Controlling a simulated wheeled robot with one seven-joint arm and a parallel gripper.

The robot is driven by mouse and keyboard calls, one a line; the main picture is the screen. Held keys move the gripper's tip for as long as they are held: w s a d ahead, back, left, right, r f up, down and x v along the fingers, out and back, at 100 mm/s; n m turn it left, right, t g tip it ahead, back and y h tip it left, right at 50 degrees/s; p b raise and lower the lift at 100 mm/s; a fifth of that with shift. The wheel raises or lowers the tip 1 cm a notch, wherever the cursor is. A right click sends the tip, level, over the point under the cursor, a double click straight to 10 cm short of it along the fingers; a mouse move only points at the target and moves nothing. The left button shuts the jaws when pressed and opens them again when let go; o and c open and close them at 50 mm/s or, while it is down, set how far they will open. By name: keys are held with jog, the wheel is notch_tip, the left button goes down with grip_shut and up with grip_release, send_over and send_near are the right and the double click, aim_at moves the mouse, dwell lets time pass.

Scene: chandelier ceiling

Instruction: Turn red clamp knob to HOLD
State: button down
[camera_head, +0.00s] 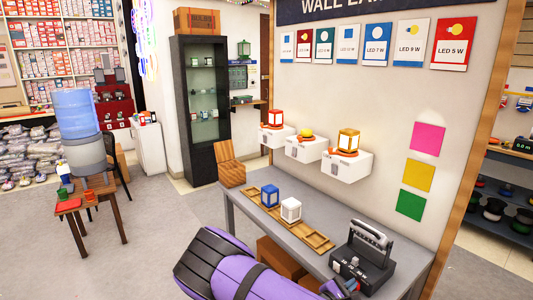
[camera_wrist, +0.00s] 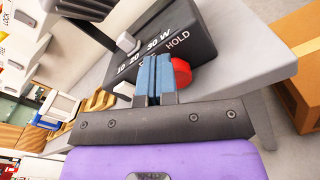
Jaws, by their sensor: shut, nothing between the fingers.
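The red clamp knob (camera_wrist: 181,71) is on the front of a black device in the wrist view. The black device (camera_wrist: 175,30) has white markings "10 20 30 W" and the word HOLD near the knob. In the head view the device (camera_head: 375,268), with a grey handle on top, stands on the right end of the grey table. My gripper (camera_wrist: 153,62) is shut and empty, its blue fingers just left of the knob and partly covering it. I cannot tell whether they touch it. The knob's pointer is not visible.
The grey table (camera_head: 240,205) bears a wooden tray (camera_head: 318,241) with a blue lantern (camera_head: 270,196) and a white lantern (camera_head: 291,209) left of the device. Wall shelves with lamps hang behind. A cardboard box (camera_wrist: 300,75) lies right of the table in the wrist view.

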aim_at(369, 285)
jog(key=shift+d, duration=0.7)
jog(key=shift+s+d+f, duration=0.15)
jog(key=shift+s+d, duration=0.2)
jog(key=shift+s, duration=0.1)
jog(key=shift+s+d+f, duration=0.25)
jog(key=shift+s+f, duration=0.05)
jog(key=shift+f, duration=0.15)
dwell(0.3)
jog(key=shift+s+d+r, duration=0.25)
dwell(0.3)
jog(key=shift+a, duration=0.1)
jog(key=shift+s+a, duration=0.45)
jog(key=shift+a, duration=0.05)
jog(key=shift+w+v, duration=0.2)
jog(key=shift+v, duration=2.2)
jog(key=shift+a, duration=0.2)
